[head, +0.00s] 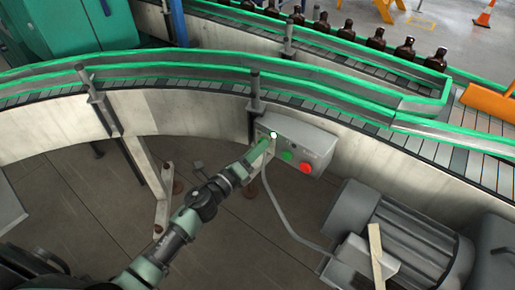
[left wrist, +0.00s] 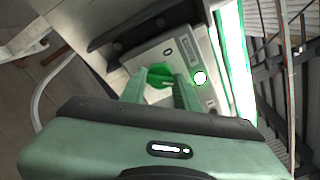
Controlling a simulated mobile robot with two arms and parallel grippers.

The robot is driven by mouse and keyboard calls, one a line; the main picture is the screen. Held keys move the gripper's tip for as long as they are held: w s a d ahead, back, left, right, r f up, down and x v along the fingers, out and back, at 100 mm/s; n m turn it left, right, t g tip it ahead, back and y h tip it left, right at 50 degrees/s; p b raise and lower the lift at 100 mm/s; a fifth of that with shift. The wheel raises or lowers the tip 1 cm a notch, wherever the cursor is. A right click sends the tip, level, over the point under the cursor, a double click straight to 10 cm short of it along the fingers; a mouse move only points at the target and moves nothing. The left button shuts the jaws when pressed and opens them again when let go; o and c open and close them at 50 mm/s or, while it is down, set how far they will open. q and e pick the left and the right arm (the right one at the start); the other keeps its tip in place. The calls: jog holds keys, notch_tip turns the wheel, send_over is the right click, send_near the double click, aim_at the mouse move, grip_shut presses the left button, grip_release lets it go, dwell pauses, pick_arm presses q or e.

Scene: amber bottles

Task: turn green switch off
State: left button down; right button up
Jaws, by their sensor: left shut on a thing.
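The green switch (left wrist: 159,76) is a round green knob on the face of a grey control box (left wrist: 182,45) in the left wrist view. My left gripper (left wrist: 160,84) has its two green fingers on either side of the knob and is shut on it. A bright lamp with a green ring (left wrist: 200,78) glows beside the switch. In the head view my left gripper (head: 262,146) reaches the left end of the box (head: 300,134), next to the lit lamp (head: 273,134), and hides part of the face. My right gripper is not in view.
The box also carries a green round control (head: 287,155) and a red button (head: 306,168). A conveyor (head: 205,86) with green rails curves behind it, and a grey motor (head: 400,235) stands at the right. A cable (head: 283,215) hangs below. Amber bottles (head: 405,49) stand on the far belt.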

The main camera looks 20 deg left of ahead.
pick_arm(q)
jog(key=shift+n+p, duration=2.25)
jog(key=shift+n, duration=5.95)
jog(key=c, duration=1)
grip_release()
jog(key=shift+c, duration=0.2)
jog(key=b+v, duration=0.1)
jog(key=v, duration=0.7)
